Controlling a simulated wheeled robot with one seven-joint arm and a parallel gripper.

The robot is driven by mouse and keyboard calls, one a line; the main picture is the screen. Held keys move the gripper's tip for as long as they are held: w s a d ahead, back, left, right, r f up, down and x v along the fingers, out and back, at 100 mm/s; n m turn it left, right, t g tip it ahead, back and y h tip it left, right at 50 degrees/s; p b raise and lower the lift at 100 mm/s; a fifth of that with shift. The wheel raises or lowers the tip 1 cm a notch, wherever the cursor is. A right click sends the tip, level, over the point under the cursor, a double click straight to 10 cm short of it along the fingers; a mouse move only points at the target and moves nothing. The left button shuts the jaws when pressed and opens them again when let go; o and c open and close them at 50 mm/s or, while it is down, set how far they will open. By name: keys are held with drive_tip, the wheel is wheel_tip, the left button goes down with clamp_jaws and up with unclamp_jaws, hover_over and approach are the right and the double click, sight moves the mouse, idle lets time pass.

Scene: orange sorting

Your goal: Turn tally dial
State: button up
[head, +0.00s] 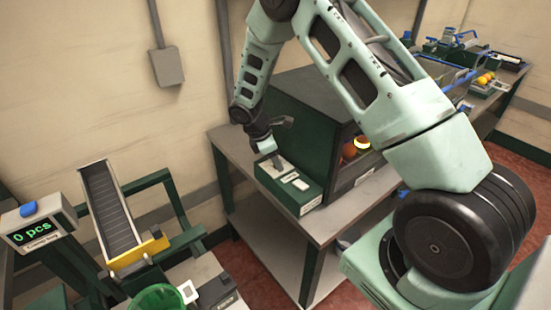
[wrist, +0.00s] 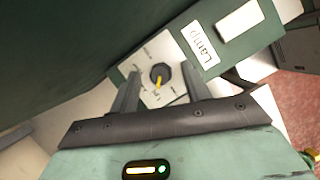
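A black round dial (wrist: 160,74) with a yellow pointer sits on a pale panel in the wrist view. Small marks around it are too small to read. In the head view my gripper (head: 276,162) points down at the green control box (head: 308,197) with the pale top; the dial is hidden there. A display unit (head: 36,224) at the left reads "0 pcs".
The control box stands on a grey table (head: 262,232) beside a dark green cabinet (head: 310,100) with lit fruit inside. A chute (head: 108,205) with a yellow end and a green bucket (head: 158,301) are at the lower left. Another bench with oranges is at the back right.

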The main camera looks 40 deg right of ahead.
drive_tip(key=b+v, duration=0.3)
drive_tip(key=v, duration=1.4)
drive_tip(key=shift+r, duration=0.2)
